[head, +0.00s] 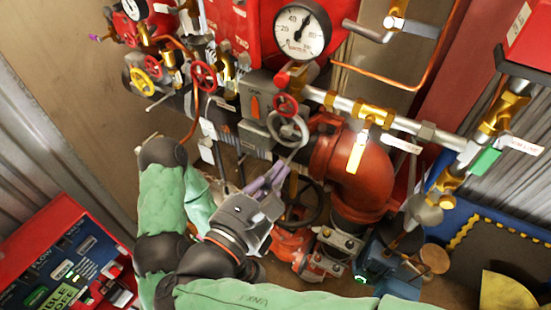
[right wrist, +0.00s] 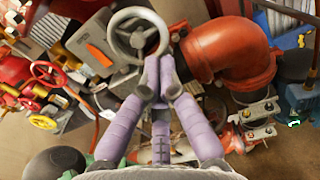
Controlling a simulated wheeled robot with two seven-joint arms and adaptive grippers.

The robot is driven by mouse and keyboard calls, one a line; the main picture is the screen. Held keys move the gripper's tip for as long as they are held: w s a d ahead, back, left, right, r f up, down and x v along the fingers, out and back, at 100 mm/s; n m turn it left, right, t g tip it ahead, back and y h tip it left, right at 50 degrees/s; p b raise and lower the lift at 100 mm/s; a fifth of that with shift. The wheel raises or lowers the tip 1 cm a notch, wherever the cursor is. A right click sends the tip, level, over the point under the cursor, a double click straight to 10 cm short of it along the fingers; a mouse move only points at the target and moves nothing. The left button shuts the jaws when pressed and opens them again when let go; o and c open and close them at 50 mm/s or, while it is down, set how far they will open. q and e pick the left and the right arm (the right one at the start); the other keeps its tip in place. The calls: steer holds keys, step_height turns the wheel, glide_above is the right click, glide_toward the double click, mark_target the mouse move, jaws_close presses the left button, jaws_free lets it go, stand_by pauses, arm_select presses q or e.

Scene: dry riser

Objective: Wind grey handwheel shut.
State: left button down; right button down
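The grey handwheel (head: 303,130) is a spoked ring on the valve pipework, beside a grey box with an orange lever. It also shows in the right wrist view (right wrist: 113,36), at the top centre. My right gripper (head: 281,171) has purple fingers and sits just below the wheel in the head view. In the right wrist view its fingertips (right wrist: 159,76) are drawn together and overlap the wheel's lower edge. I see nothing held between them, and I cannot tell whether they touch the rim. My left gripper is not in view.
A thick red pipe elbow (head: 362,172) stands close to the right of the wheel. A small red handwheel (head: 286,105) is just above it. A pressure gauge (head: 301,32) and brass valves surround the area. A red control box (head: 65,262) stands lower left.

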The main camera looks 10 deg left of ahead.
mark_target(303, 138)
steer(key=w+a+r+p, duration=0.1)
steer(key=w+a+r, duration=0.1)
steer(key=w+r, duration=0.3)
steer(key=a+f+b, duration=0.1)
steer(key=w+a+f+b, duration=0.1)
steer(key=f, duration=0.1)
steer(key=w+a+f+b, duration=0.1)
steer(key=shift+f, duration=0.75)
steer(key=d, duration=0.1)
steer(key=s+d+f+b, duration=0.1)
steer(key=d+f, duration=0.1)
steer(key=d, duration=0.1)
steer(key=shift+s+f+b, duration=0.25)
steer(key=shift+b, duration=0.05)
steer(key=d+r+p, duration=0.3)
steer(key=shift+s+r, duration=0.1)
steer(key=shift+r, duration=0.05)
steer(key=shift+x, duration=0.9)
